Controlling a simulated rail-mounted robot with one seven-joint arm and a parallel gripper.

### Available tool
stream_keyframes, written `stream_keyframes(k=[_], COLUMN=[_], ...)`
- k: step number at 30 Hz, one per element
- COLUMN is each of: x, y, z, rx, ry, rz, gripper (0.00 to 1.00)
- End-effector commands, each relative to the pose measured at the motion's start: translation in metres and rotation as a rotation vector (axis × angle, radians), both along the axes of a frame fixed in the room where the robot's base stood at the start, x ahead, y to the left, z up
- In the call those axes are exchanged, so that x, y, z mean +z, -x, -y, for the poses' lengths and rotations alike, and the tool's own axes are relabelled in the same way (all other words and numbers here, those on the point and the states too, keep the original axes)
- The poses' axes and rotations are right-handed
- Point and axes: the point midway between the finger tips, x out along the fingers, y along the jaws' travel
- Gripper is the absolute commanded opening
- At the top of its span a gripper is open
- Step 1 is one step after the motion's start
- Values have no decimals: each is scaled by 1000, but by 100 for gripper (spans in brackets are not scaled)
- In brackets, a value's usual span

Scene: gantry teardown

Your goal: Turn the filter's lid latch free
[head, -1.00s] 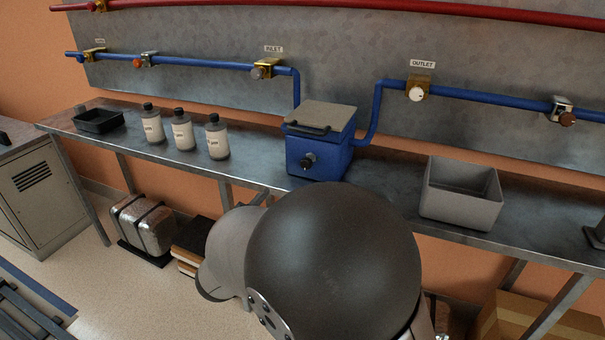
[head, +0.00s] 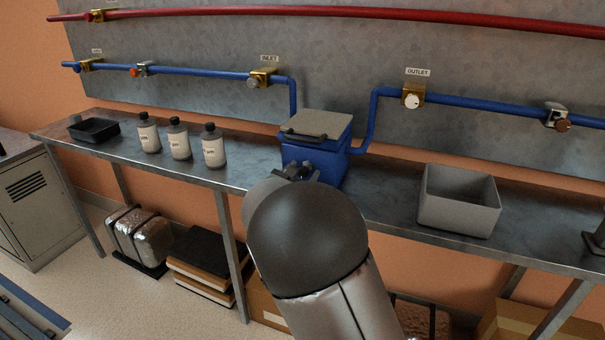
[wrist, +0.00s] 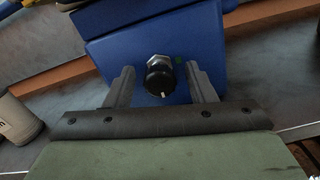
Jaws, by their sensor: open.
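The filter is a blue box (head: 330,165) with a grey lid (head: 320,123) and a dark lid handle, standing on the bench. Its latch is a black knob (wrist: 160,78) with a white mark on the blue front face, clear in the wrist view. In the head view my arm hides the knob. My gripper (wrist: 162,80) is open, with one finger on each side of the knob. I see a gap between each finger and the knob. The lid is down on the box.
Bottles (head: 180,140) and a black tray (head: 94,131) stand left on the bench (head: 250,172). A grey bin (head: 458,205) stands right. Blue pipes carry an inlet valve (head: 262,79) and an outlet valve (head: 412,97). Bench surface between filter and bin is free.

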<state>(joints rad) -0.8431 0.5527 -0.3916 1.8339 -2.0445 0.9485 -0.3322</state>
Motion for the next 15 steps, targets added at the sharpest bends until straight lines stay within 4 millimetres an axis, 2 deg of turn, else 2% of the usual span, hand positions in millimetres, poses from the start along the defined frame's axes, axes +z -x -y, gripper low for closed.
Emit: stream_keyframes(k=[9,10,12,15], x=[0,0,0,0], y=[-4,-4,-4,-3], z=[1,1,1,1], rx=[0,0,0,0], ry=[0,0,0,0], rz=[-1,-1,-1,-1], gripper=[50,47,28,5])
